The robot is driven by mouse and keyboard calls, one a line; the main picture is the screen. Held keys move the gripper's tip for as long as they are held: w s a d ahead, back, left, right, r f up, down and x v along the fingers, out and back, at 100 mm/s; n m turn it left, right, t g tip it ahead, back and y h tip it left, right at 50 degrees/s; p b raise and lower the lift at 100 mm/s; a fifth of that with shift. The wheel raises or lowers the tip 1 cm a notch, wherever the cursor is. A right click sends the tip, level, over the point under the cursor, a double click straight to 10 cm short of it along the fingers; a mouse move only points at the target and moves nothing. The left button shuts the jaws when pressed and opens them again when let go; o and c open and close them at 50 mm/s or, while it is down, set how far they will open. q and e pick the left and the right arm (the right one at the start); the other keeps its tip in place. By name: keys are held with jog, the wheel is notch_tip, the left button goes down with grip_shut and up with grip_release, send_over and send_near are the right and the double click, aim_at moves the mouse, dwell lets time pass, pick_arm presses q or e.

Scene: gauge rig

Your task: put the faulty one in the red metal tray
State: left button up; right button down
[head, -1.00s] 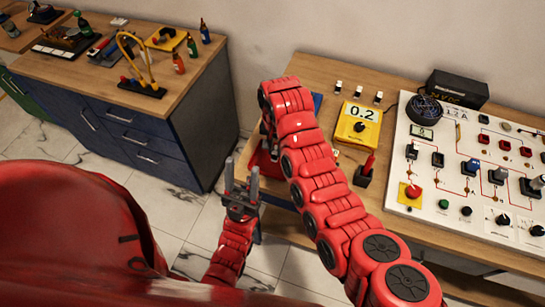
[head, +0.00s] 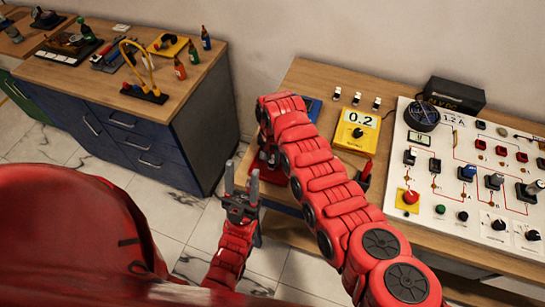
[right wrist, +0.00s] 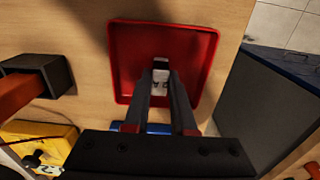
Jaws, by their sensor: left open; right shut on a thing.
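The red metal tray (right wrist: 120,60) lies on the wooden bench in the right wrist view. In the head view, my right arm hides most of it. My right gripper (right wrist: 160,78) is over the tray, shut on a small black-and-white block (right wrist: 160,88) with dark lettering. I cannot tell whether the block touches the tray floor. Similar small blocks (head: 337,93), (head: 356,99) and (head: 376,103) stand in a row at the back of the bench. My left gripper (head: 241,178) is open and empty, away from the bench's left end.
A yellow meter (head: 357,132) reading 0.2 stands right of my right arm, near a red-handled tool in a black holder (head: 364,178). A white circuit panel (head: 450,190) fills the bench's right side. A blue item (head: 313,106) lies behind the arm. A cluttered side cabinet (head: 150,80) stands left.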

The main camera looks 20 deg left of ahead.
jog(key=shift+f, duration=0.2)
jog(key=c, duration=0.7)
grip_release()
jog(key=shift+r, duration=0.1)
jog(key=shift+c, duration=0.2)
